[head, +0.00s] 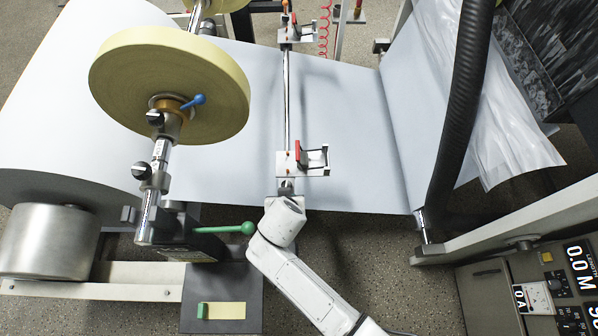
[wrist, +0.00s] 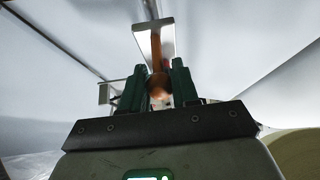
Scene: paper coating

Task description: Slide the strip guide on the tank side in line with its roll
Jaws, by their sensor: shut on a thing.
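The near strip guide (head: 288,163) is a white block with a red lever and a metal bracket. It sits on a thin rod (head: 286,105) over the white web. The near yellow strip roll (head: 130,80) stands to its left on a shaft. The guide shows lower in the picture than the roll's middle; exact alignment is hard to judge. In the wrist view my gripper (wrist: 157,76) has dark green fingers shut on an orange-brown knob (wrist: 158,90) below the guide's metal plate (wrist: 139,36). In the head view my wrist hides the fingers.
A second guide (head: 290,33) with a red lever sits at the rod's far end, near a second yellow roll (head: 217,5). A green-knobbed handle (head: 246,228) sticks out left of my arm. A black hose (head: 462,110) and a control panel (head: 540,295) stand right.

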